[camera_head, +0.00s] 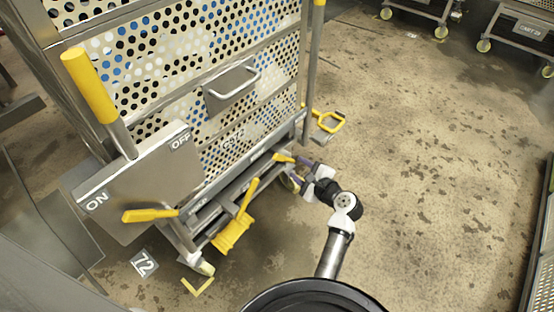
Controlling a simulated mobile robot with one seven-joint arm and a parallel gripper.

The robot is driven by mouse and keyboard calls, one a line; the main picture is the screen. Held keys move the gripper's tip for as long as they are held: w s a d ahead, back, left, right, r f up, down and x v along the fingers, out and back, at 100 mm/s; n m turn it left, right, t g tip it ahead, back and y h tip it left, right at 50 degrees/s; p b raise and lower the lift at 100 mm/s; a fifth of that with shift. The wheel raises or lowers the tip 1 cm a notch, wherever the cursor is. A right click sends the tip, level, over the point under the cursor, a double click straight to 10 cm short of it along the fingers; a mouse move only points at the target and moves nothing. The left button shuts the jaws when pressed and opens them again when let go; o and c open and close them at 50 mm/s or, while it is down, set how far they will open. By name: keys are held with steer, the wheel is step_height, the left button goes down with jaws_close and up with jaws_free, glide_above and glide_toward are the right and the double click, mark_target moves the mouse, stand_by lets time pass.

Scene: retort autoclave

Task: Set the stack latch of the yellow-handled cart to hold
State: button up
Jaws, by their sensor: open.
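A metal cart (226,83) with perforated sides stands at the upper left, with blue and dark contents behind the holes. Along its lower edge are several yellow levers. A short one (284,158) sticks out at the right end of the lower rail, a tilted one (248,197) stands near the middle, and a flat one (150,215) is at the left. I cannot tell which is the stack latch or read its setting. My gripper (301,173) is open beside the rail's right end, its purple-tipped fingers close to the short lever. Contact cannot be made out.
A large yellow-gripped lever (91,86) rises by a plate (136,183) marked ON and OFF. A yellow loop pedal (328,122) is beyond my gripper. Other wheeled carts (519,25) stand at the upper right. The stained floor (430,160) to the right is clear.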

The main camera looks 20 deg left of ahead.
mark_target(281, 159)
steer(key=shift+m, duration=0.4)
steer(key=x, duration=0.9)
steer(key=f+x, duration=0.1)
steer(key=x, duration=0.3)
steer(key=shift+s+a+f, duration=0.2)
jaws_close()
